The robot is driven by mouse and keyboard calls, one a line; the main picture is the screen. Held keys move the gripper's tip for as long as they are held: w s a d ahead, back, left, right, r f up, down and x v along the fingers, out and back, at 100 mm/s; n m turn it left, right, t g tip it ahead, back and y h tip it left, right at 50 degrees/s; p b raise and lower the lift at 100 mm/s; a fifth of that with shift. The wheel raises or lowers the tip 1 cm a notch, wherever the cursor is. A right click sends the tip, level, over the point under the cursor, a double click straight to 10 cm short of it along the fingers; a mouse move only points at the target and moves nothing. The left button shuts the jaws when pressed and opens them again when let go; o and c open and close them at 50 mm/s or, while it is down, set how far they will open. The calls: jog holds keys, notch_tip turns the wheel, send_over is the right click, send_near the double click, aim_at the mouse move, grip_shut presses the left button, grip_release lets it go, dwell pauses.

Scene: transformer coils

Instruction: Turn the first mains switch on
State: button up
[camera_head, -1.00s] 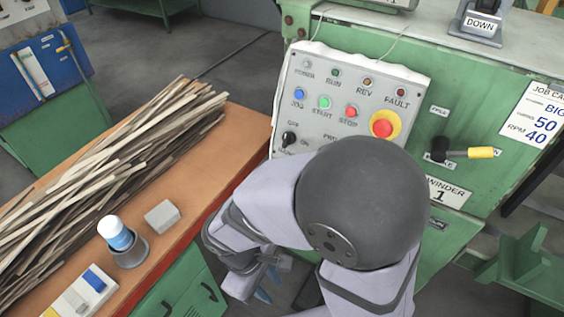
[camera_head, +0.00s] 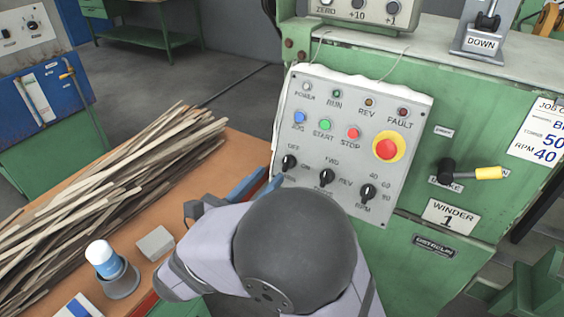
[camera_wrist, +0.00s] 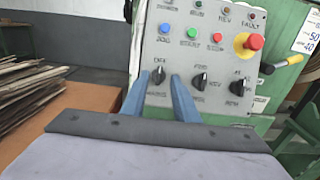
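The control panel (camera_head: 345,130) of the green machine labelled WINDER 1 (camera_head: 450,214) carries a row of three black rotary knobs. The leftmost is the OFF/ON switch (camera_head: 289,162); its pointer looks upright, towards OFF. The POWER lamp (camera_head: 306,87) above looks pale and unlit. My gripper (camera_head: 268,181) has its blue fingers just left of and below this switch in the head view. In the wrist view, my gripper (camera_wrist: 160,79) is open and empty, its fingertips on either side of the switch (camera_wrist: 158,76). Contact cannot be told.
The FWD/REV knob (camera_head: 327,177) and RPM knob (camera_head: 367,192) sit to the right. A red emergency button (camera_head: 387,149) and a yellow-handled lever (camera_head: 488,173) are further right. A bench (camera_head: 235,150) at left holds wooden strips (camera_head: 120,195), a grey block (camera_head: 155,243) and a cup (camera_head: 122,284).

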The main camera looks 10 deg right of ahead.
aim_at(286, 160)
jog(key=shift+d, duration=0.1)
jog(key=shift+p+x, duration=0.3)
jog(key=shift+x, duration=3.35)
jog(key=shift+f, duration=0.15)
grip_shut()
jog(key=shift+s, duration=0.1)
jog(key=shift+f, duration=0.1)
